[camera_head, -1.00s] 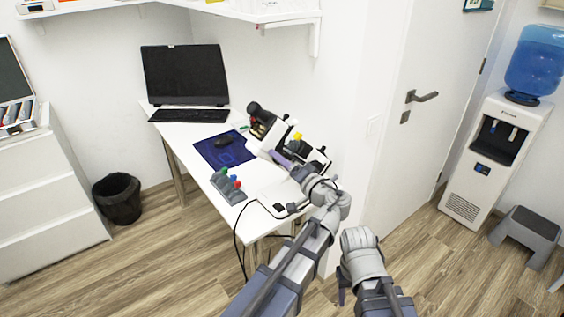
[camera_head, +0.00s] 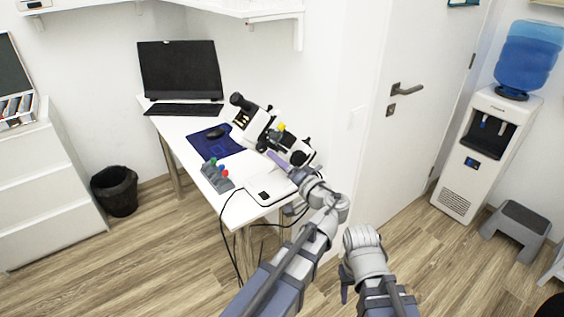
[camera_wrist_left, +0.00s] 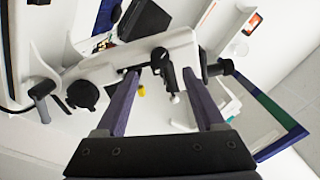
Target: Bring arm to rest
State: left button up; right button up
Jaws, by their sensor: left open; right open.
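My left gripper (camera_head: 277,158) reaches over the desk (camera_head: 184,128) at the white and black microscope (camera_head: 262,122). In the left wrist view my left gripper (camera_wrist_left: 160,72) is open, its two purple fingers apart. The microscope's white body (camera_wrist_left: 180,50) lies across the view at the fingertips; I cannot tell whether they touch it. Nothing shows clamped between the fingers.
A grey rack (camera_head: 217,177) with coloured caps, a dark blue mouse pad (camera_head: 228,146), a keyboard (camera_head: 184,109) and a monitor (camera_head: 179,70) are on the desk. A cable hangs off its front edge. A bin (camera_head: 114,190), water dispenser (camera_head: 485,150) and grey stool (camera_head: 517,228) stand on the floor.

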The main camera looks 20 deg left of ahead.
pick_arm(q)
jog(key=shift+w+a, duration=0.1)
jog(key=s+a+f+n+g+h, duration=0.1)
jog(key=s+a+f+g+h, duration=0.1)
jog(key=s+f+g+h, duration=0.5)
jog(key=s+a+f+g+h, duration=0.1)
jog(key=s+f, duration=0.3)
jog(key=f, duration=0.8)
jog(key=s+d+f+g+h, duration=0.2)
jog(key=s+d+f+h, duration=0.1)
jog(key=s+d+h, duration=0.3)
jog(key=s+d+r+m+g+y+p, duration=0.1)
jog(key=s+d+r+m+p, duration=0.3)
jog(key=d+r+p, duration=0.6)
jog(key=shift+s+d+r+p, duration=0.35)
jog(key=shift+s+d+r, duration=0.1)
jog(key=shift+d, duration=0.2)
